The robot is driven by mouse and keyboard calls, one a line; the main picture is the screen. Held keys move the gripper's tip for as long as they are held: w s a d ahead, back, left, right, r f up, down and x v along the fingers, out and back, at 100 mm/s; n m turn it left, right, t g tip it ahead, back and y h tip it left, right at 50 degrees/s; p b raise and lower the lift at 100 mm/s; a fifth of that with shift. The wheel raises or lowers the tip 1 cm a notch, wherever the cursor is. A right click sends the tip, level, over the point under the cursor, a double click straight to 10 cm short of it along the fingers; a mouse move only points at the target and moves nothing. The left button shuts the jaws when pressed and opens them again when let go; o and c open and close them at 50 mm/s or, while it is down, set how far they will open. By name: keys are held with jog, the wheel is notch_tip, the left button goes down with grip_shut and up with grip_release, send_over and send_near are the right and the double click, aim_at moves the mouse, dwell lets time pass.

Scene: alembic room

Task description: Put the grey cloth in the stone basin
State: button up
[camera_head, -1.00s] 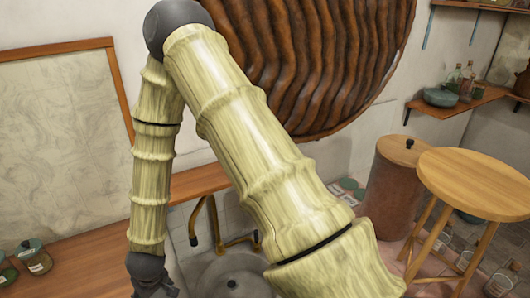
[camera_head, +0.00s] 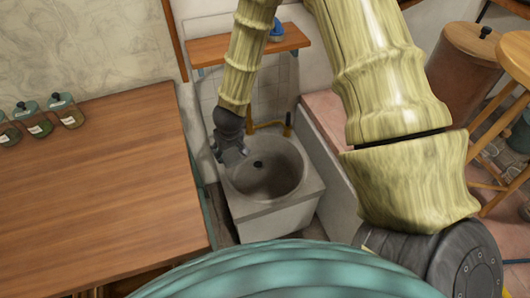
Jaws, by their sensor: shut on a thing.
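The stone basin (camera_head: 295,190) is a grey square block with a round bowl and a dark drain, right of the wooden counter. My gripper (camera_head: 234,155) is at the basin's back left rim, pointing down, small and dark in the view. It is shut on a small grey thing that I take for the grey cloth; cloth and fingers are hard to tell apart here. I cannot tell whether it touches the rim. No other grey cloth shows.
A wooden counter (camera_head: 95,185) with several lidded jars (camera_head: 68,112) fills the left. Brass taps (camera_head: 268,125) rise behind the basin, below a wooden shelf (camera_head: 215,48) with a blue object (camera_head: 277,32). A pinkish ledge (camera_head: 335,125) runs right of the basin. A brown bin (camera_head: 462,70) and stool (camera_head: 515,55) stand further right.

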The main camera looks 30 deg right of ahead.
jog(key=m+b, duration=0.2)
jog(key=b, duration=2.7)
send_over(264, 179)
jog(key=s, duration=0.1)
notch_tip(264, 179, down, 31)
jog(key=f, duration=0.1)
jog(key=shift+h, duration=0.3)
notch_tip(264, 179, down, 10)
jog(key=b, duration=0.4)
jog(key=shift+s+a+b, duration=0.1)
jog(key=shift+b, duration=0.25)
jog(key=shift+r, duration=0.1)
jog(key=o, duration=1)
